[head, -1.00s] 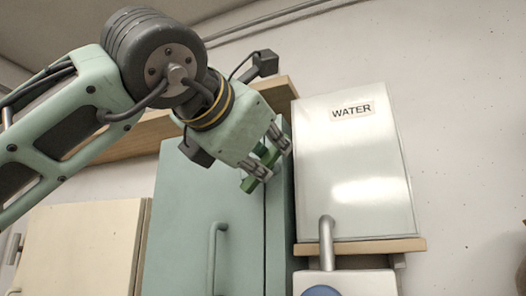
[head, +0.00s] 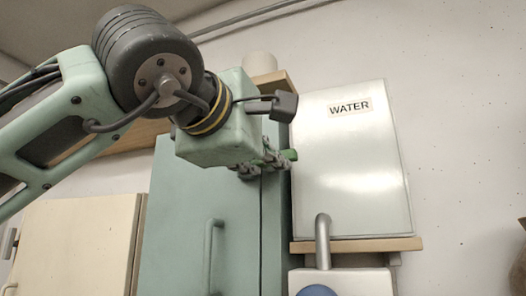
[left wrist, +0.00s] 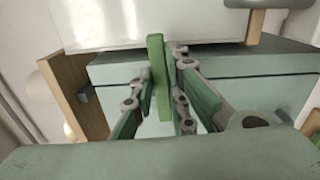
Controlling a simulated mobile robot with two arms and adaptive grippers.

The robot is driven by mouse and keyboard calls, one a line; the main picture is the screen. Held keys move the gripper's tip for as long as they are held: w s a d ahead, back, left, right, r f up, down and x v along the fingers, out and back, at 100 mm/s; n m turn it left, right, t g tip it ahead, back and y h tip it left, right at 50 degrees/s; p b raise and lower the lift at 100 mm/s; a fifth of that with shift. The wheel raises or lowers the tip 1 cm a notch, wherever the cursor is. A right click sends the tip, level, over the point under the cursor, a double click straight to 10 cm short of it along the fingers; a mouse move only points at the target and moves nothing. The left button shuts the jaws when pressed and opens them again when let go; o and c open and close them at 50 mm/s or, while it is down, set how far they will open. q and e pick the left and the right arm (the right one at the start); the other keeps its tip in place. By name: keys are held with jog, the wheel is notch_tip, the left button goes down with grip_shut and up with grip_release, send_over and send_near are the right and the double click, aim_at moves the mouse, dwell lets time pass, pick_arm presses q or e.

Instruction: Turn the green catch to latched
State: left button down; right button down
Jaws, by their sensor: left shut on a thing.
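The green catch (head: 290,155) is on the upper right part of the pale green cabinet (head: 183,225). In the head view only its end shows, pointing right towards the white WATER box. My left gripper (head: 264,165) is shut on the catch; its fingers hide the rest of it. In the left wrist view the catch (left wrist: 156,50) is a straight green bar between the fingers of my left gripper (left wrist: 160,90), its far end reaching towards the white box. My right gripper is not in view.
The white WATER box (head: 350,165) stands on a wooden ledge (head: 365,245) close to the right of the catch. A metal pipe (head: 323,240) rises below it. A wooden shelf (head: 275,85) with a pale cylinder (head: 259,65) is above the cabinet. A cream cupboard (head: 75,240) stands at left.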

pick_arm(q)
jog(key=shift+m, duration=0.4)
jog(key=c, duration=1.7)
grip_release()
jog(key=v, duration=1.2)
jog(key=shift+d, duration=0.1)
jog(key=shift+f, duration=0.1)
